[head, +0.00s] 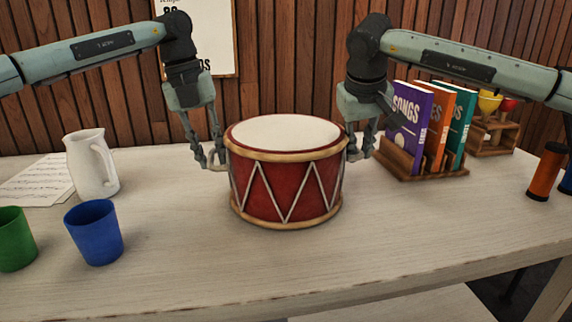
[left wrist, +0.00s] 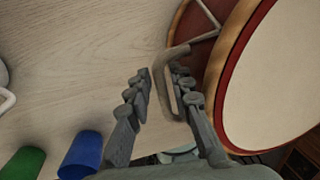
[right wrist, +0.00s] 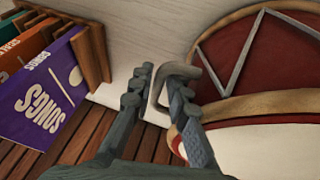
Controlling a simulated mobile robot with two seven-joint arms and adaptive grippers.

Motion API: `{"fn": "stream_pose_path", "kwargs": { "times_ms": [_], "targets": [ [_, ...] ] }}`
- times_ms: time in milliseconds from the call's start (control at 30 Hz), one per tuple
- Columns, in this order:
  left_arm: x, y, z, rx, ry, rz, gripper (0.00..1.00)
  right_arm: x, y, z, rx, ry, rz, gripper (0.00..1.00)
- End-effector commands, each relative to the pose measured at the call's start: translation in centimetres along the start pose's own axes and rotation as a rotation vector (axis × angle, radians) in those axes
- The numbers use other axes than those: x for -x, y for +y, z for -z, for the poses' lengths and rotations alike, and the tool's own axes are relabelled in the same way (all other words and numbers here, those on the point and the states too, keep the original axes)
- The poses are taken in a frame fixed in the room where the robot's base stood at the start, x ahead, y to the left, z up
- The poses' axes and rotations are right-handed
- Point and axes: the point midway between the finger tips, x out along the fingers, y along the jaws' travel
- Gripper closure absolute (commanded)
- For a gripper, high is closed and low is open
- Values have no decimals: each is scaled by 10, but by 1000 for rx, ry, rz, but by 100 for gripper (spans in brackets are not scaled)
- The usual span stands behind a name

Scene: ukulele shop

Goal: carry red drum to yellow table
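The red drum (head: 286,190) stands upright on the pale wooden table, with a cream top, tan rims and white zigzag lines. Its left handle (left wrist: 162,92) and right handle (right wrist: 156,95) are thin bent bars. My left gripper (head: 209,166) is at the drum's left side; its partly open fingers straddle the left handle. My right gripper (head: 361,155) is at the drum's right side, its partly open fingers straddling the right handle. I see no clear grip on either bar. No yellow table shows.
A white pitcher (head: 92,165), a blue cup (head: 93,234) and a green cup (head: 14,240) stand left. A book rack (head: 428,172) with several song books stands close to my right gripper. The table in front of the drum is clear.

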Motion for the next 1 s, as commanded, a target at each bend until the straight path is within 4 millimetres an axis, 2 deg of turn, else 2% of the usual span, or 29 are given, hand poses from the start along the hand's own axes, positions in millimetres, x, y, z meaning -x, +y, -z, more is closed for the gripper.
{"fn": "stream_pose_path", "kwargs": {
  "times_ms": [133, 467, 600, 633, 1000],
  "targets": [
    [-7, 0, 0, 0, 1, -1, 79, -10, 0, 0, -1, -1, 0, 84],
    [-8, 0, 0, 0, 1, 0, 79, -12, 0, 0, -1, 0, 0, 84],
    [-8, 0, 0, 0, 0, 0, 96, -12, 0, 0, 0, 0, 0, 100],
    [-8, 0, 0, 0, 0, 0, 100, -12, 0, 0, 0, 0, 0, 100],
    [-8, 1, 0, 1, 0, -1, 100, -12, 0, 0, 0, -1, -1, 100]
  ]
}}
